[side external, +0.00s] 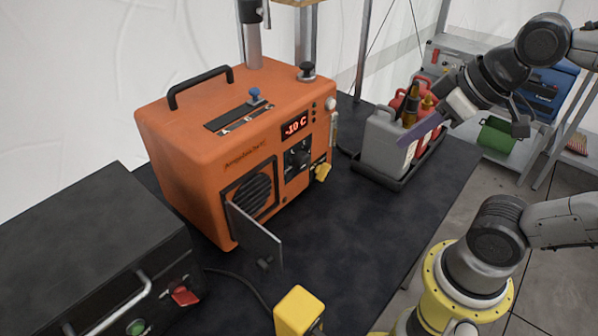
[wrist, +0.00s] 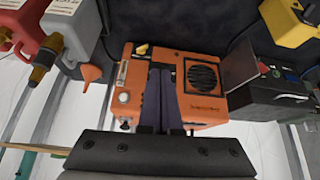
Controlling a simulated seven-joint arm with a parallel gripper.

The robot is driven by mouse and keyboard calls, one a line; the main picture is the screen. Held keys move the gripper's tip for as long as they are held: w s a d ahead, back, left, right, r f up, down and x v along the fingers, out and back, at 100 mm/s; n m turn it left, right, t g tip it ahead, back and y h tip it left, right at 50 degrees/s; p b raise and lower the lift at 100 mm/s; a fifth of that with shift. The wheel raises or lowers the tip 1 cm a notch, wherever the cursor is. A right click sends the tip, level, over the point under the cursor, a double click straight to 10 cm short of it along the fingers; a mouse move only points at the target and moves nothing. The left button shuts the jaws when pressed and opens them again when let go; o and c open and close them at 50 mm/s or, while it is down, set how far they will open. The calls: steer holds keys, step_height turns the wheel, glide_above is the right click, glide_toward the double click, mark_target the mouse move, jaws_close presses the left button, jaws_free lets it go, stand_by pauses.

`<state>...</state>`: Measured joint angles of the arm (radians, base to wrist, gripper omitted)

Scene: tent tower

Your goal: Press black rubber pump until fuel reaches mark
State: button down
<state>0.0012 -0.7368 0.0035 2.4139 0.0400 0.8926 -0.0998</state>
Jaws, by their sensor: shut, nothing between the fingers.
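The orange heater (side external: 235,130) stands on the dark table and its display reads -10 C. A black knob-like piece (side external: 307,70), which looks like the rubber pump, sits on its top at the back right corner. A small pale fitting (side external: 333,118) is on its right edge; no fuel level or mark is readable. My gripper (side external: 408,145) is in the air beside the jerrycans, to the right of the heater and apart from the pump. In the wrist view, its dark fingers (wrist: 161,72) are together and empty, covering part of the heater (wrist: 207,105).
A grey jerrycan (side external: 380,145) and a red jerrycan (side external: 398,100) stand in a black tray (side external: 385,180) near my gripper. A black box (side external: 90,250) and yellow device (side external: 298,311) are in front. The heater's front flap (side external: 255,240) hangs open.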

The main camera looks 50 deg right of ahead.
steer(key=f, duration=0.1)
steer(key=s+f, duration=0.1)
steer(key=s+f+m+g, duration=0.1)
steer(key=shift+d+f, duration=0.15)
steer(key=shift+d, duration=0.2)
steer(key=w+d+r+t, duration=0.1)
steer(key=w+d+r, duration=0.1)
steer(key=w+r, duration=0.8)
steer(key=w+d+r+t, duration=0.2)
steer(key=w+d+r, duration=0.1)
steer(key=w+r, duration=0.6)
steer(key=shift+w+d+r, duration=0.25)
steer(key=shift+w+r, duration=0.15)
steer(key=shift+w, duration=0.1)
steer(key=shift+w+f, duration=0.1)
